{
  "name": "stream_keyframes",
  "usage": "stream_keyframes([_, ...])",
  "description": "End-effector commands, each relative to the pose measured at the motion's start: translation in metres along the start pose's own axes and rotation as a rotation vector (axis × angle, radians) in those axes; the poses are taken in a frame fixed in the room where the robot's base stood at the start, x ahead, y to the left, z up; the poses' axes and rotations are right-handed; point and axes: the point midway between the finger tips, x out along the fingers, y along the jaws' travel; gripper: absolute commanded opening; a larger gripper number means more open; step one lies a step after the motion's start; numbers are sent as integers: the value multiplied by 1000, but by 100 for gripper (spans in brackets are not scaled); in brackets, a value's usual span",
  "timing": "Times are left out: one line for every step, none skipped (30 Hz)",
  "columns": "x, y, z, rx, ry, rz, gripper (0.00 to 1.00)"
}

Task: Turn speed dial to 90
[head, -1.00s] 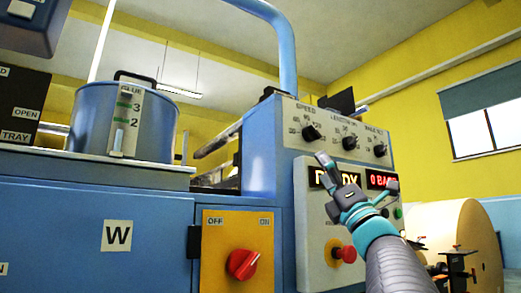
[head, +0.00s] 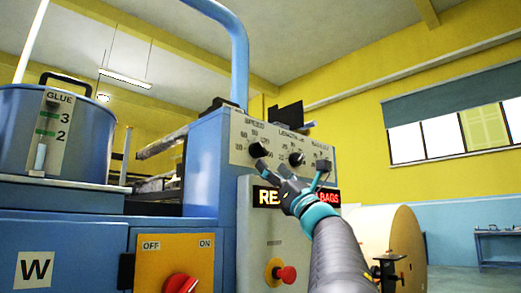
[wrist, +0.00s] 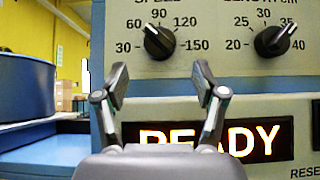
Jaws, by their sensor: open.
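The black speed dial (wrist: 158,42) is at the top middle of the wrist view, on a cream panel marked 30, 60, 90, 120 and 150. Its pointer leans up and left, seemingly between 60 and 90. In the head view the speed dial (head: 258,150) is on the blue machine, just above my left fingertip. My gripper (wrist: 160,80) is open and empty, its two fingertips spread below the dial and apart from it in the wrist view. My gripper also shows in the head view (head: 292,172), in front of the panel.
The length dial (wrist: 275,40) is right of the speed dial. A lit READY display (wrist: 210,140) is below. A red button (head: 285,274) sticks out lower down. A red switch (head: 181,284) and glue pot (head: 85,140) are left; a kraft roll (head: 385,240) is right.

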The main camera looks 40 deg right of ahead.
Motion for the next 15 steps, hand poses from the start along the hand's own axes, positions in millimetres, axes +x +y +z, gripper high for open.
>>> stream_keyframes([13, 0, 2, 2, 0, 2, 70])
stream_keyframes([18, 0, 2, 2, -1, 3, 70])
stream_keyframes([25, 0, 2, 3, 0, 2, 70])
stream_keyframes([30, 0, 2, 3, 0, 2, 70])
stream_keyframes([34, 0, 2, 2, -1, 2, 70])
stream_keyframes([40, 0, 2, 3, -1, 1, 70])
stream_keyframes([44, 0, 2, 2, -1, 1, 70])
stream_keyframes([48, 0, 2, 2, -1, 1, 70])
stream_keyframes([51, 0, 1, 2, 0, 1, 70])
stream_keyframes([54, 0, 1, 2, 0, 0, 70])
stream_keyframes([56, 0, 1, 2, 0, 0, 70])
stream_keyframes([59, 0, 1, 2, 0, 0, 70])
stream_keyframes([60, 0, 1, 2, 0, 0, 70])
stream_keyframes([61, 0, 1, 2, 0, 0, 70])
stream_keyframes([62, 0, 0, 1, 0, 0, 70])
